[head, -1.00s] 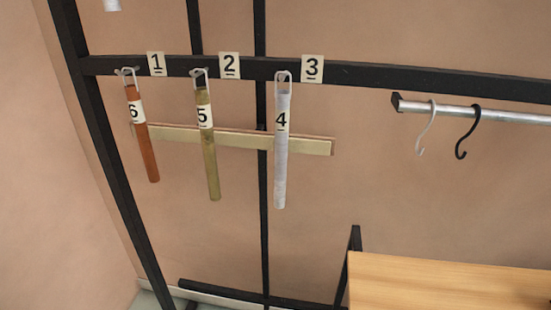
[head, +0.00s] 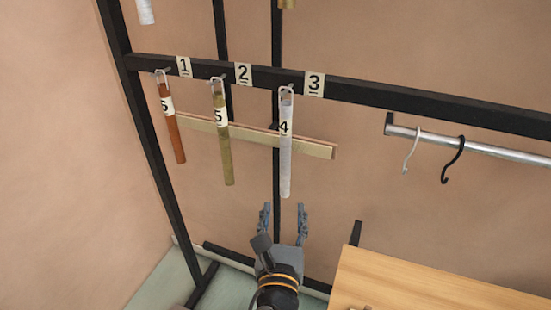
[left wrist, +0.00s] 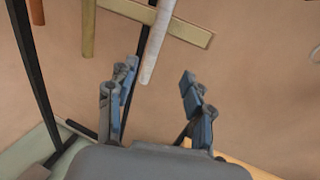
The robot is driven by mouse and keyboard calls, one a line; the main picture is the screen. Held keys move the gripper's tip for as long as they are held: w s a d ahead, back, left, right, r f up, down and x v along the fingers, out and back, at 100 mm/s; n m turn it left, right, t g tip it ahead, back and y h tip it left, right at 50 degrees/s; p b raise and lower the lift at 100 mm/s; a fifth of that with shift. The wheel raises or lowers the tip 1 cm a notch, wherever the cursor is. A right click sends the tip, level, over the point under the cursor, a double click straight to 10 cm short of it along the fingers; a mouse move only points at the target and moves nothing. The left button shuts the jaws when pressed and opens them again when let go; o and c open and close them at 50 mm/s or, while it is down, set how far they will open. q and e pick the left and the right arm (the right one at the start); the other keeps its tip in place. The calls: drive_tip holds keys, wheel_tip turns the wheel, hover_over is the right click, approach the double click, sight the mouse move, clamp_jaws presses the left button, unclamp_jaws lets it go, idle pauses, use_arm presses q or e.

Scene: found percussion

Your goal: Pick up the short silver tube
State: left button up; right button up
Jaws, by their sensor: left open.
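A silver tube (head: 286,155) with label 4 hangs upright by a wire loop from the black rail, beside the number 3 tag. It also shows in the left wrist view (left wrist: 157,45), with its lower end close to the gap between my fingers. My left gripper (head: 285,207) is open and empty, pointing up just below the tube's lower end in the head view. Its two fingers also show in the left wrist view (left wrist: 158,75), apart. Another silver piece (head: 146,11) is cut off at the top left, so its length is hidden. My right gripper is not in view.
A copper-coloured tube (head: 173,135) and a brass tube (head: 223,145) hang to the left. A pale wooden bar (head: 255,133) runs behind the tubes. A wooden table (head: 440,285) stands lower right. Two hooks (head: 453,160) hang from a metal rod at right.

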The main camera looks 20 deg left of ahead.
use_arm(q)
drive_tip(key=w+a+r, duration=0.1)
drive_tip(key=r, duration=0.1)
drive_tip(key=p, duration=0.2)
approach(284, 159)
drive_tip(key=w, duration=0.2)
drive_tip(key=p+x, duration=0.1)
drive_tip(key=x, duration=0.3)
drive_tip(key=shift+w+a, duration=0.25)
drive_tip(key=shift+w, duration=0.05)
drive_tip(key=shift+w+a+f, duration=0.1)
drive_tip(key=shift+w+f, duration=0.05)
drive_tip(key=shift+w, duration=0.2)
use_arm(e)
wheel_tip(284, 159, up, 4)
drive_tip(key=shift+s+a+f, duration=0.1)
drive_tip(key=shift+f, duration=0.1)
use_arm(q)
drive_tip(key=shift+s, duration=0.1)
drive_tip(key=shift+c, duration=0.5)
clamp_jaws()
